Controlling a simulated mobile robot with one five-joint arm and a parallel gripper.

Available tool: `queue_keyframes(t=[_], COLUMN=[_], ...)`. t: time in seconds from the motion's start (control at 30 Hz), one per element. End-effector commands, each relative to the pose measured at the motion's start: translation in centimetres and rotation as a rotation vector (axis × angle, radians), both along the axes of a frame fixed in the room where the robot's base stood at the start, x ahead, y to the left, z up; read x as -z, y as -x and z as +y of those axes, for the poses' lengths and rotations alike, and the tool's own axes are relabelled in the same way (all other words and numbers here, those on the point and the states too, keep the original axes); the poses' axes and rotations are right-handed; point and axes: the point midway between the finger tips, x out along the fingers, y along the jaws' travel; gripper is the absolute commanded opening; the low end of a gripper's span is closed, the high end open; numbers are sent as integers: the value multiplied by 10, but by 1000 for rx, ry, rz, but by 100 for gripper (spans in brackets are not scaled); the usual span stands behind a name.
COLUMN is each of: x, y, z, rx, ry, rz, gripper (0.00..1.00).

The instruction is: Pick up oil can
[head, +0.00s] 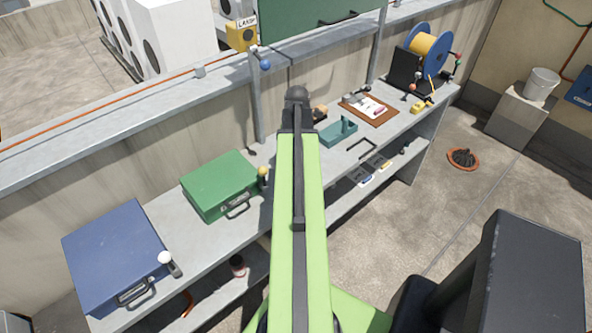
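I cannot pick out an oil can for certain in the head view. A small dark can with a reddish band (238,266) stands on the lower shelf under the bench; it is too small to name surely. My green arm reaches up the middle of the view, over the bench, and ends in a dark rounded joint. No gripper fingers show. My arm hides part of the bench top behind it.
The grey bench (167,217) runs diagonally. On it are a blue case (112,250), a green case (218,183), a teal tray (335,134), a clipboard (380,116) and a cable reel (432,55).

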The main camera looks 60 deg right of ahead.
Motion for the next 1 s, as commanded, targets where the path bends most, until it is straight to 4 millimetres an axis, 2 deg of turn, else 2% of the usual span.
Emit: queue_keyframes(t=[0.03, 0.23, 0.83, 1.0], x=[8, 4, 4, 4], y=[0, 0, 1, 1], z=[0, 0, -1, -1], rx=[0, 1, 2, 2], ry=[0, 0, 0, 0], rz=[0, 0, 0, 0], gripper=[79, 79, 0, 0])
